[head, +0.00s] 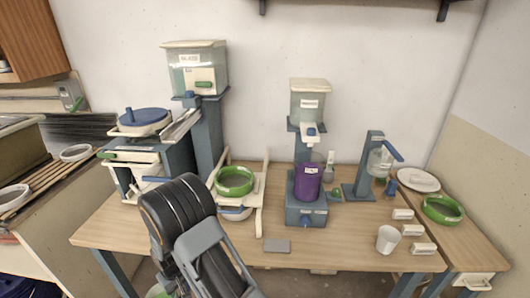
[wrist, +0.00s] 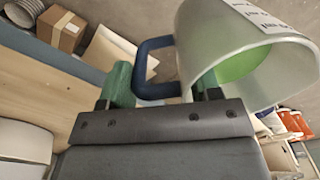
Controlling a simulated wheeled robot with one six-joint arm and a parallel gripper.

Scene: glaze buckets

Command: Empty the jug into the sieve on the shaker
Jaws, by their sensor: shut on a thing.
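The jug (wrist: 235,30) is pale and translucent, with a printed label and a dark blue handle (wrist: 143,65). Its wide mouth faces the lower right in the wrist view, and bright green shows inside. My gripper (wrist: 160,92) has green fingertips on either side of the handle and is shut on it. In the head view my arm hides the gripper, and the jug cannot be made out for certain. A green-rimmed sieve (head: 234,176) sits on the cream shaker (head: 256,191) on the table, behind and right of my arm. The sieve's inside is hard to see.
A purple container (head: 307,183) stands on a blue-grey dispenser right of the shaker. Another green ring (head: 442,209) and a white cup (head: 388,239) are at the right. The table's front middle (head: 340,250) is mostly clear.

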